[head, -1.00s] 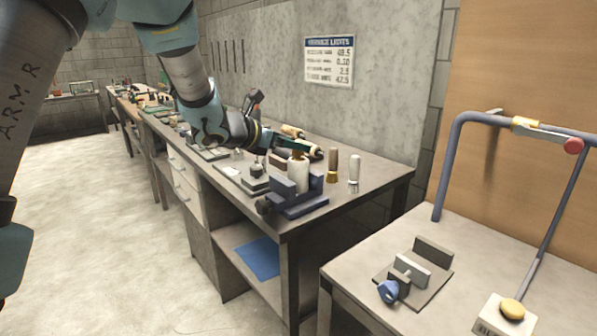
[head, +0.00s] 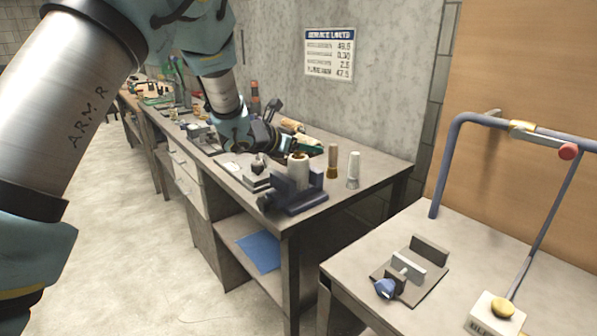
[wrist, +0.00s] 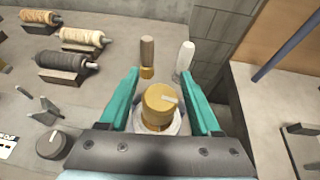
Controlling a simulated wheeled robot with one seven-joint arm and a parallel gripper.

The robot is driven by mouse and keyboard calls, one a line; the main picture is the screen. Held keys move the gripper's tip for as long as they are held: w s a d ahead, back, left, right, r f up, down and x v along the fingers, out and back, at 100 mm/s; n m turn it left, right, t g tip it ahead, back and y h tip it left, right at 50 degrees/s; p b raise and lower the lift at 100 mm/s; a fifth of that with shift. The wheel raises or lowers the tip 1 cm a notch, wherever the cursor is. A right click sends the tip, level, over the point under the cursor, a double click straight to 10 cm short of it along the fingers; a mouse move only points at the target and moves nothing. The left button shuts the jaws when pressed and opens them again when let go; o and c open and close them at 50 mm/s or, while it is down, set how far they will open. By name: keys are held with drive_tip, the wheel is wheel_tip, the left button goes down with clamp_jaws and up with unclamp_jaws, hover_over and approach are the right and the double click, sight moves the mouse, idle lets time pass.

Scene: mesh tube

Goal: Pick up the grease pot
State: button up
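What looks like the grease pot is a pale round pot with a tan-gold top, near the workbench's front right end. It shows in the head view (head: 299,172) and between my fingers in the wrist view (wrist: 160,103). My gripper (wrist: 161,78) is open, its two teal fingers standing apart on either side of the pot in that picture, with visible gaps. In the head view my gripper (head: 308,149) is just above and behind the pot. I cannot tell how far the fingertips are above the bench.
A brown-handled tool (wrist: 147,58) and a white one (wrist: 185,58) stand just beyond the pot. A dark blue vise-like block (head: 302,200) is close in front. Several wound spools (wrist: 68,63) lie to the left. A second table (head: 440,235) is at right.

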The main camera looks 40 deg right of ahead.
clamp_jaws()
idle(0.3)
idle(0.8)
